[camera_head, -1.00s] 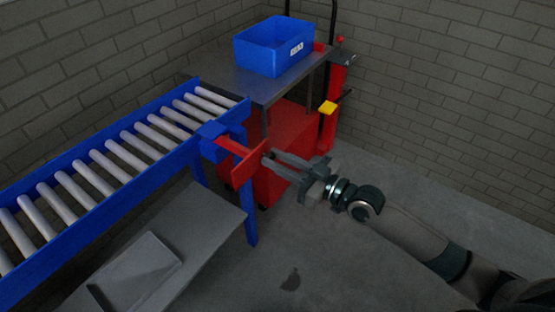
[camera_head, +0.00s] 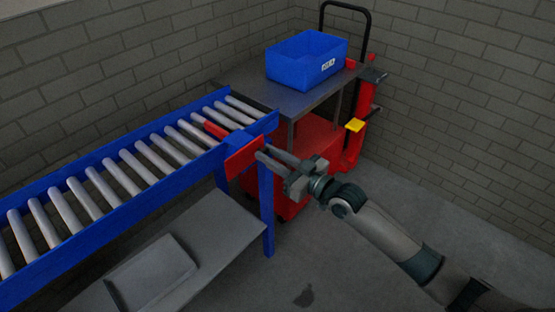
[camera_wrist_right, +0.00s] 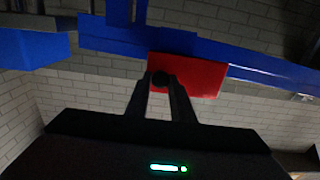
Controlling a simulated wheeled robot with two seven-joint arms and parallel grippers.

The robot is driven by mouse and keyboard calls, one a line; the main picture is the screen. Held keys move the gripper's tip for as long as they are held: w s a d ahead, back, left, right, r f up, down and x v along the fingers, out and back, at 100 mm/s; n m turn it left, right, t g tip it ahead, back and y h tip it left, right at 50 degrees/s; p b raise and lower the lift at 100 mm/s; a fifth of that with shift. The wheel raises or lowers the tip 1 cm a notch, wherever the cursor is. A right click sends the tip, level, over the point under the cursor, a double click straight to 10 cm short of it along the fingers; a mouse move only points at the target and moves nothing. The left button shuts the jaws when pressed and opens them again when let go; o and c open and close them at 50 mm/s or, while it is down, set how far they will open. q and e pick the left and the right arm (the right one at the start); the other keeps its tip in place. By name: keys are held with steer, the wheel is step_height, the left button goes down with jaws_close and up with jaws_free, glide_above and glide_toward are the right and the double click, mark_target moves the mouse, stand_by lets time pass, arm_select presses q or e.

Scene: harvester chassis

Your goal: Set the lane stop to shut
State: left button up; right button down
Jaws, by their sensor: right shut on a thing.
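The lane stop is a red slide on the near side of the blue roller conveyor (camera_head: 120,180), at its right end. Its red end plate (camera_head: 243,158) is close against the blue guide block (camera_head: 236,139), and its red bar (camera_head: 214,130) lies over the rollers on the far side. My right gripper (camera_head: 262,155) is at the plate, its fingers shut on a dark round knob (camera_wrist_right: 161,79) in front of the red plate in the right wrist view. The left gripper is not in view.
A blue bin (camera_head: 307,60) stands on a grey table (camera_head: 290,98) beyond the conveyor end. A red cart with a black handle and a yellow part (camera_head: 355,125) is behind. A grey shelf (camera_head: 222,232) lies under the conveyor. Floor at right is clear.

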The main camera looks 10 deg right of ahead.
steer(key=c, duration=1.6)
jaws_free()
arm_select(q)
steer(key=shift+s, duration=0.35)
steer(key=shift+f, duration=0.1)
arm_select(e)
steer(key=shift+s, duration=0.1)
